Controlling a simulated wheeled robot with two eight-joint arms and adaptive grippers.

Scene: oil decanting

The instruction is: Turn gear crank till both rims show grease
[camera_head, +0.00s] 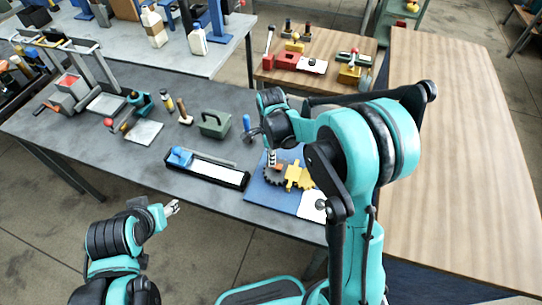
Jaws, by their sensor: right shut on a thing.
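A blue board (258,192) on the dark grey table carries a dark gear (274,176) meshed with a yellow gear (297,177). My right gripper (271,158) reaches down over the dark gear and is shut on the small orange-red crank handle. My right wrist and forearm cover the area behind and right of the gears. Grease on the rims is too small to make out. My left gripper (173,207) is empty in front of the table's near edge, away from the gears; its finger gap is unclear.
A black tray (225,180) with a blue-handled tool lies left of the board, with a green box (214,124) behind it. A white card (312,206) lies at the board's right corner. A bare wooden table (455,190) stands at right.

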